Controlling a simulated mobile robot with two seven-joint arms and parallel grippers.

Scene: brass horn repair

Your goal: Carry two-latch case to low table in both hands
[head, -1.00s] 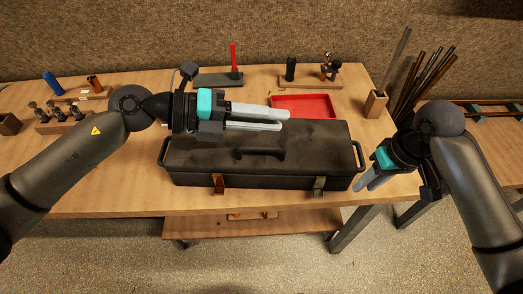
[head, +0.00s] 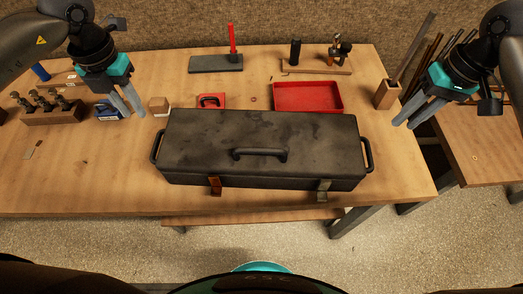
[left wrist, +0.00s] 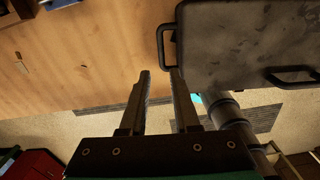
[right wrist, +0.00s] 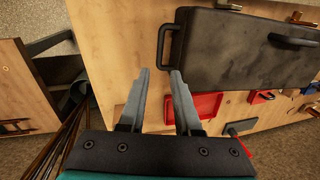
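The two-latch case (head: 262,138) is long, dark and shut, and lies flat on the workbench. Its two latches, one coppery (head: 215,186) and one dull (head: 323,190), hang on the front side. A handle sits on the lid, and a side handle is at each end. My left gripper (head: 133,112) is open and empty, above the bench to the left of the case. In the left wrist view the left side handle (left wrist: 161,46) lies beyond its fingertips. My right gripper (head: 403,124) is open and empty, right of the case, with the right side handle (right wrist: 162,45) beyond its fingertips.
A red tray (head: 308,97) and a small red item (head: 211,101) lie behind the case. A wooden holder (head: 387,93) stands near my right gripper. A blue item (head: 106,111) and a small block (head: 159,105) lie near my left gripper.

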